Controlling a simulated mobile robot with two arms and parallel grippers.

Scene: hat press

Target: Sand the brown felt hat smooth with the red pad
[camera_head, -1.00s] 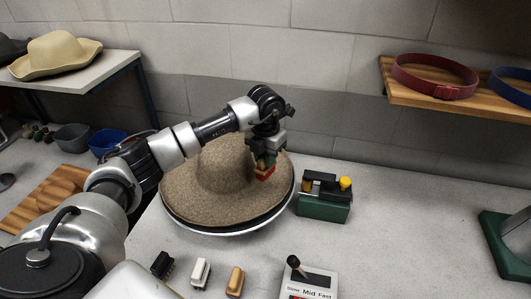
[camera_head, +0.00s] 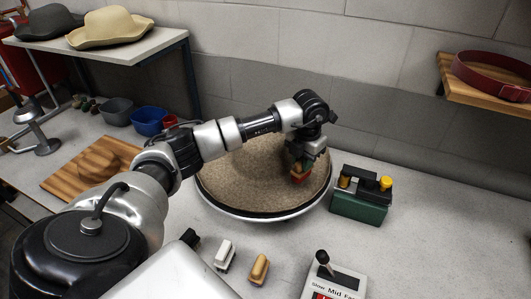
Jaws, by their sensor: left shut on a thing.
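The brown felt hat (camera_head: 235,178) lies on a round pale-rimmed turntable (camera_head: 262,217) in the middle of the head view. My left gripper (camera_head: 301,162) is over the right side of the brim, shut on the red pad (camera_head: 299,179). The pad is low and appears to touch the felt, though the contact is too small to tell for sure. My right gripper is not in view.
A green box with a yellow knob (camera_head: 360,200) stands right of the turntable. A white and a tan brush (camera_head: 259,268) and a speed control (camera_head: 335,280) are in front. Grey and blue bowls (camera_head: 149,121) and a wooden board (camera_head: 75,182) are left.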

